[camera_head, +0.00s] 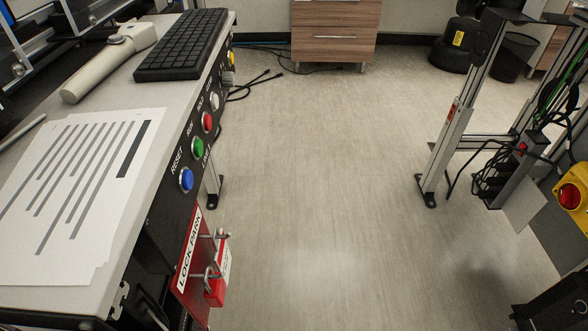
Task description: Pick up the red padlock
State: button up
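The red padlock (216,286) hangs at the lower left of the head view, on the front of the red and white "LOCK PARK" board (188,262). The board is fixed to the side of the workbench, below the row of buttons. The padlock has a red body with a pale label and a metal shackle, which hangs from one of the metal pegs on the board. My gripper is not in view.
The workbench (112,95) on the left carries papers (70,190), a black keyboard (182,45) and a pale handheld device (110,58). A metal frame with cables (452,130) and a yellow emergency stop box (572,195) stand at right. The middle floor (320,170) is clear.

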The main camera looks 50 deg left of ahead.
aim_at(214, 292)
jog(key=k+j+u, duration=0.1)
jog(key=u, duration=2.5)
jog(key=k+l+z, duration=0.2)
jog(key=k, duration=0.2)
jog(key=k+l+z, duration=0.15)
jog(key=k, duration=0.25)
jog(key=l, duration=0.1)
